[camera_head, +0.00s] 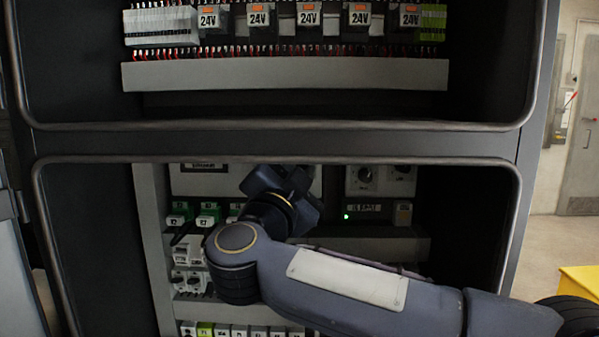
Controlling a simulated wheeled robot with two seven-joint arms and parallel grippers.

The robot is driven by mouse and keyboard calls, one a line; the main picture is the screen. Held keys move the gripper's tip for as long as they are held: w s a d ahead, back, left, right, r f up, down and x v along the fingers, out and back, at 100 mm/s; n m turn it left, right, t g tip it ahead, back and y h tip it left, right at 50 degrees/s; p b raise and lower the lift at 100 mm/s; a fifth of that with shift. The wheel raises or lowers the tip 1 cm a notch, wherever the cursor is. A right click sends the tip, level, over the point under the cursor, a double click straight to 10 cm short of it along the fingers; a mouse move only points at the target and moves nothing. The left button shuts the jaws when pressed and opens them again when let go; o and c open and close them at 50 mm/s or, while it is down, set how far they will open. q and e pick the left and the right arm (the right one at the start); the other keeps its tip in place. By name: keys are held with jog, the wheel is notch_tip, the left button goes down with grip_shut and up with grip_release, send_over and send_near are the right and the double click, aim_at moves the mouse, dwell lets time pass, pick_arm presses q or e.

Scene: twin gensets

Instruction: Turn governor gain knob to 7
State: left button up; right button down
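A grey control module (381,188) sits inside the lower cabinet opening, right of centre. It carries a round dark knob (365,175) with a pale scale, and a second knob (403,169) to its right, partly cut off by the cabinet's crossbar. The labels are too small to read, so I cannot tell which is the governor gain knob or its setting. My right arm reaches in from the lower right. Its wrist and gripper (290,183) are left of the knobs, apart from them in the picture. The fingertips are hidden. My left gripper is out of view.
A dark crossbar (290,146) divides the upper and lower cabinet openings. Several 24V relays (309,17) line the upper one. A green lamp (347,216) glows below the knobs. Terminal blocks (208,214) fill the left side. A yellow object (580,283) stands outside at right.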

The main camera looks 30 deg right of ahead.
jog(key=shift+m+g, duration=0.4)
jog(key=shift+m, duration=0.7)
jog(key=c, duration=1.3)
grip_release()
jog(key=shift+a, duration=0.1)
jog(key=v, duration=0.7)
jog(key=shift+s+a+f+b, duration=0.1)
jog(key=shift+s+a+b, duration=0.1)
jog(key=shift+a+b, duration=0.1)
